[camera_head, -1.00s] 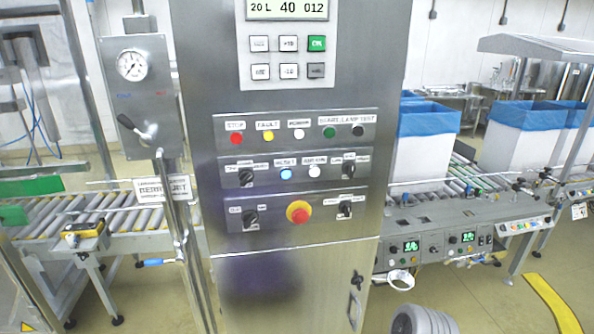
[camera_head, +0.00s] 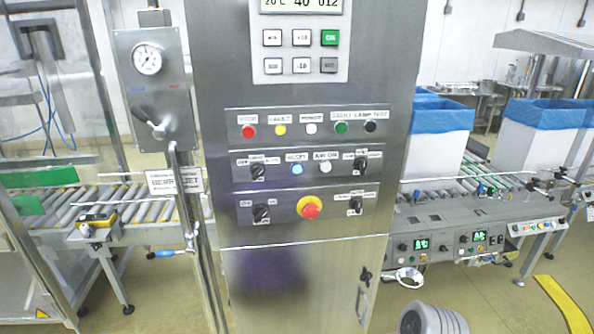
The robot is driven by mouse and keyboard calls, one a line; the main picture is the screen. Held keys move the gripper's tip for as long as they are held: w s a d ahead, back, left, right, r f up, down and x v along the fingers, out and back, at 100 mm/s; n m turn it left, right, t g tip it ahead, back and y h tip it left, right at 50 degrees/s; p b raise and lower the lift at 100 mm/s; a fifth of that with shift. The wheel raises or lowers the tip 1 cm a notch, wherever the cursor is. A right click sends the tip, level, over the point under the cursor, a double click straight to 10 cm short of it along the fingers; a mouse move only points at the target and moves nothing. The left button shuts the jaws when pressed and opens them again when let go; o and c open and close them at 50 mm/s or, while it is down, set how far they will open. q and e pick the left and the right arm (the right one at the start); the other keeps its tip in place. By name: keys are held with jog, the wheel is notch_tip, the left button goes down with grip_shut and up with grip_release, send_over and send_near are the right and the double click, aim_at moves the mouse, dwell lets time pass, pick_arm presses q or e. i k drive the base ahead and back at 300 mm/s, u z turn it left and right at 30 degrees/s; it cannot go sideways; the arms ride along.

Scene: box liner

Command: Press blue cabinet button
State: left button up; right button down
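The steel control cabinet (camera_head: 300,240) stands upright in the middle of the head view. Its blue button (camera_head: 297,169) is small and round and sits in the middle row of controls, under a label. A white button (camera_head: 325,167) is just to its right, and a black selector switch (camera_head: 257,170) is to its left. A red emergency stop on a yellow ring (camera_head: 309,207) is in the row below. Neither of my grippers is in view, and nothing covers the blue button.
A gauge panel with a lever (camera_head: 153,90) stands left of the cabinet, in front of a roller conveyor (camera_head: 60,212). Right of it are a conveyor control box (camera_head: 440,240) and white bins with blue liners (camera_head: 437,120). A grey ribbed round object (camera_head: 433,320) is at the lower right.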

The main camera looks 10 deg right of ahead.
aim_at(296, 168)
jog(key=k, duration=0.65)
jog(key=z, duration=0.55)
jog(key=i, duration=1.15)
jog(key=u, duration=0.55)
